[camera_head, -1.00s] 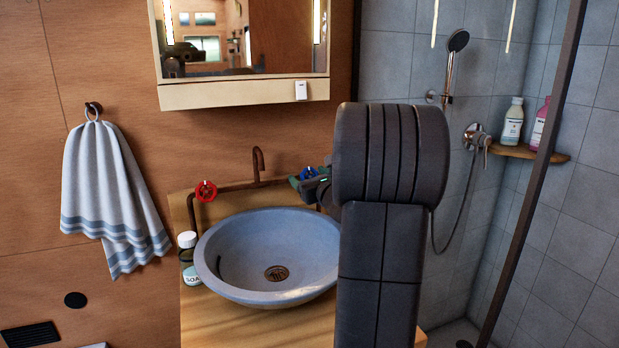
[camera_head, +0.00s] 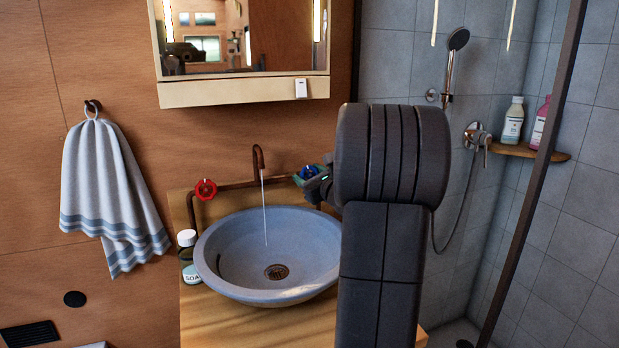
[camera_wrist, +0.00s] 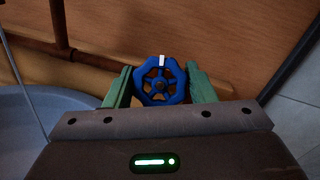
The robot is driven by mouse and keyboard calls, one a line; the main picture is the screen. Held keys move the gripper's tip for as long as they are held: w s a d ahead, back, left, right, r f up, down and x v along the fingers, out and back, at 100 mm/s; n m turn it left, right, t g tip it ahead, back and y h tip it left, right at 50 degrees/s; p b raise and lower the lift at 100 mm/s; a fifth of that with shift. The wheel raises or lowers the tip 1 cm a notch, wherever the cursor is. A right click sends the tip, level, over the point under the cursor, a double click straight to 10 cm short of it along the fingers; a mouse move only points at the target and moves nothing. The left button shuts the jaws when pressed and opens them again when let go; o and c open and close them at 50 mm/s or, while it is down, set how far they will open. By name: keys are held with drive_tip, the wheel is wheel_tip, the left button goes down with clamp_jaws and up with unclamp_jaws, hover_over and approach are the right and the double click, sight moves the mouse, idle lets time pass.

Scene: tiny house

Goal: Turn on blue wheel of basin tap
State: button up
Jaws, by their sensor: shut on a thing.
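The blue wheel (camera_wrist: 160,82) of the basin tap sits between the two green fingers of my gripper (camera_wrist: 161,86) in the wrist view, and a white mark shows at its top. My gripper is shut on the wheel. In the head view the blue wheel (camera_head: 308,172) is partly hidden by my gripper (camera_head: 311,177). A thin stream of water runs from the copper spout (camera_head: 258,158) into the grey round basin (camera_head: 222,232). The red wheel (camera_head: 205,189) stands on the left of the same pipe.
A towel (camera_head: 108,195) hangs on the wall. A mirror cabinet (camera_head: 235,93) is above. The shower frame (camera_head: 533,175) is at right.

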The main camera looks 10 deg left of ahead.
drive_tip(key=shift+n+g+y, duration=0.25)
drive_tip(key=shift+n+g, duration=0.5)
drive_tip(key=shift+n, duration=0.85)
drive_tip(key=shift+n+g+y, duration=0.25)
drive_tip(key=shift+n+g, duration=0.5)
drive_tip(key=shift+n, duration=0.85)
drive_tip(key=o, duration=1)
drive_tip(key=shift+c, duration=0.2)
drive_tip(key=v, duration=1.4)
drive_tip(key=shift+a+f, duration=0.1)
drive_tip(key=x, duration=1.3)
drive_tip(key=shift+w+a, duration=0.3)
